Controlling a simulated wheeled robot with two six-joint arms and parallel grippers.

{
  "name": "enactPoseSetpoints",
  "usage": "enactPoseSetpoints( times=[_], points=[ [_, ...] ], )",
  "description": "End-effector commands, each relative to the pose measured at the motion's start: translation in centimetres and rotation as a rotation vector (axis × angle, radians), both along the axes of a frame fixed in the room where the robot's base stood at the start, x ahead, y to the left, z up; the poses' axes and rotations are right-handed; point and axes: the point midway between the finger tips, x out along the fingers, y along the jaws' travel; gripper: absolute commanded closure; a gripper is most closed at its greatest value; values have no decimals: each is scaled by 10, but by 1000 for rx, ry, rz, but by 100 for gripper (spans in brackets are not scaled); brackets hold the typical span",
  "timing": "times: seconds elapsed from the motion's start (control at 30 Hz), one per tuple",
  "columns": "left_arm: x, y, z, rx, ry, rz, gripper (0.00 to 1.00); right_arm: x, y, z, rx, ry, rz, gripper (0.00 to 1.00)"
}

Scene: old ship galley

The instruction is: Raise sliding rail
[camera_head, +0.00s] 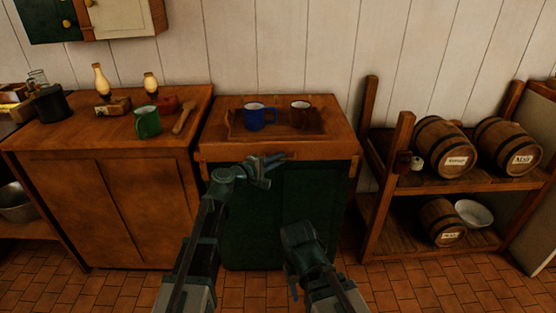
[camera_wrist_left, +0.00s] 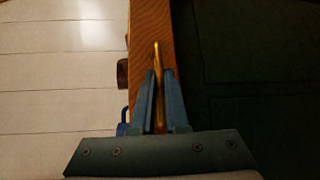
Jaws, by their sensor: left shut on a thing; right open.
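The sliding rail (camera_head: 222,151) is a wooden strip along the top front edge of the middle green cabinet (camera_head: 315,210). My left gripper (camera_head: 268,163) is at the middle of that front edge. In the left wrist view its two fingers (camera_wrist_left: 158,85) are closed around a thin golden bar (camera_wrist_left: 157,50), which lies along the wooden edge. The bar appears to be the part of the rail that is gripped; the fingers hide some of it. My right gripper (camera_head: 294,290) is low in front of the cabinet, apart from it and empty; its fingers are hard to make out.
A blue mug (camera_head: 254,117) and a brown mug (camera_head: 300,114) stand on the cabinet top behind the rail. A brown cabinet (camera_head: 100,205) with a green mug (camera_head: 147,122) is at left. A barrel rack (camera_head: 425,184) stands at right. The tiled floor in front is clear.

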Motion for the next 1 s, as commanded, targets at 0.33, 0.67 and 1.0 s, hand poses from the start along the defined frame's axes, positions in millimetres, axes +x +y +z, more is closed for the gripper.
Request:
enactPoseSetpoints(
  times=[0.33,0.67,1.0],
  points=[
    [2,1,3,-10,-2,6,58,0,0,1,0,0,0,53],
    [-2,4,3,-8,0,5,58,0,0,1,0,0,0,53],
    [-52,47,13,-8,-1,8,58,0,0,11,0,0,0,53]
  ],
)
